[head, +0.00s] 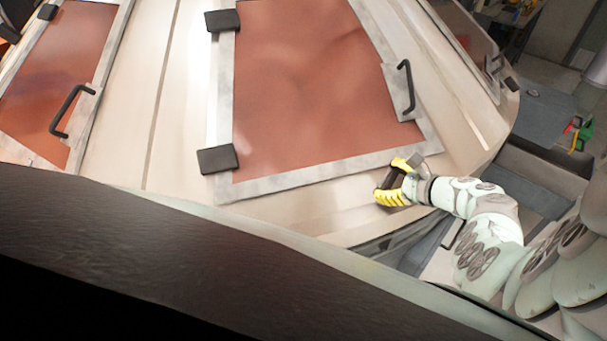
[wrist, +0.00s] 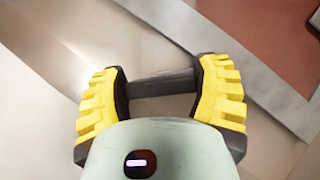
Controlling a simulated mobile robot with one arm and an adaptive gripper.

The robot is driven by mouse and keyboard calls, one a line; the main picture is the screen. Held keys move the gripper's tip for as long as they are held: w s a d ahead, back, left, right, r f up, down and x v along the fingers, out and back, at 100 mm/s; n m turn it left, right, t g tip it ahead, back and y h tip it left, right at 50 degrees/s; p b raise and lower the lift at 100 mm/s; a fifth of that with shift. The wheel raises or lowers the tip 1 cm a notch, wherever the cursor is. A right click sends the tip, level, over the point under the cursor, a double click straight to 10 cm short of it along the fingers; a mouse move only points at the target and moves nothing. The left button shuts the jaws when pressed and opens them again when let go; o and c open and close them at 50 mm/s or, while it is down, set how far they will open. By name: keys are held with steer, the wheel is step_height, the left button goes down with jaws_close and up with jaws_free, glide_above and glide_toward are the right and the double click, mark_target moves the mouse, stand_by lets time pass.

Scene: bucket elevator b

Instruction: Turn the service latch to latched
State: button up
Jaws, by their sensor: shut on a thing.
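The service latch (wrist: 162,84) shows in the wrist view as a dark bar lying crosswise between my gripper's two yellow-padded fingers. My gripper (wrist: 161,90) is shut on it, with one finger at each end of the bar. In the head view my gripper (head: 394,184) is at the lower right corner of the right-hand red panel, over the cream casing. The latch is a small dark shape between the fingers there. The fingers hide its ends, and I cannot tell its latched position.
The right red panel (head: 300,80) has a grey frame, black hinges (head: 217,159) on its left and a black handle (head: 406,86) on its right. A second red panel (head: 50,70) with a handle (head: 70,110) is at the left. Cream casing (head: 150,100) lies between them.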

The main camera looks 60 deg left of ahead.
steer(key=n+g+h+b, duration=0.1)
steer(key=n, duration=0.2)
steer(key=n+g+h+b, duration=0.1)
steer(key=n+b, duration=0.1)
steer(key=n, duration=0.1)
steer(key=shift+f, duration=0.2)
steer(key=shift+s+d+n+g+h+b, duration=0.1)
steer(key=shift+n+g+h+b, duration=0.4)
steer(key=shift+n+h+b, duration=1)
steer(key=shift+r+n, duration=0.1)
steer(key=shift+n, duration=0.5)
steer(key=o, duration=1.2)
steer(key=v, duration=1.2)
steer(key=shift+d, duration=0.25)
steer(key=shift+y, duration=0.3)
